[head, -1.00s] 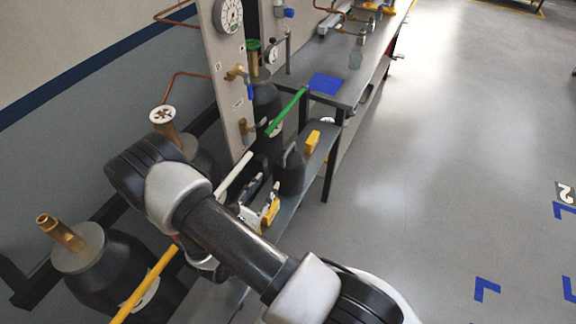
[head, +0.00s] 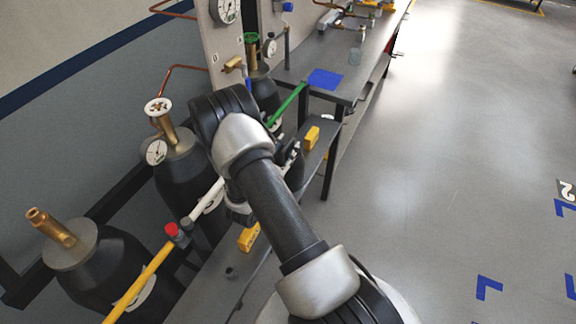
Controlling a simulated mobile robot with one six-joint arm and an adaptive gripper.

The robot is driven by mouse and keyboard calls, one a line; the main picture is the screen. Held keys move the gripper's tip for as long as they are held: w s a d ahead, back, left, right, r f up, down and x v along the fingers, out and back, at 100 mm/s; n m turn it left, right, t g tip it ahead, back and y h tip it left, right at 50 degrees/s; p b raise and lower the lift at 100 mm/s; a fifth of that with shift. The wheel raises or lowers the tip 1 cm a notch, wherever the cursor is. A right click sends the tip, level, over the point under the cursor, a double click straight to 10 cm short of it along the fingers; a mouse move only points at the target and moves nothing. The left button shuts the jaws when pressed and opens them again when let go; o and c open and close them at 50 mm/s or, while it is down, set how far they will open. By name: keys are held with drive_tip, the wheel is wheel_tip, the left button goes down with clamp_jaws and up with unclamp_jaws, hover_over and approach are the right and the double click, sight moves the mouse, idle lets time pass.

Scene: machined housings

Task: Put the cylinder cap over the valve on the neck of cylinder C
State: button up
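Three dark gas cylinders stand along the wall. The nearest (head: 105,270) has a bare brass valve (head: 53,228) on its neck. The middle one (head: 190,175) has a brass valve with a white handwheel (head: 158,107) and a gauge. The far one (head: 264,92) has a green handwheel (head: 251,39). I cannot read which is cylinder C. My gripper (head: 292,153) is mostly hidden behind my forearm, above the low shelf. A dark shape beside it may be the cylinder cap, but I cannot tell whether it is held.
A yellow bar (head: 140,283), a white bar (head: 206,200) and a green bar (head: 287,106) run in front of the cylinders. Yellow blocks (head: 249,238) sit on the low shelf (head: 210,285). A bench (head: 345,84) with a blue mat stands behind.

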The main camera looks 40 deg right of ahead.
drive_tip(key=shift+x, duration=1.1)
clamp_jaws()
idle(0.3)
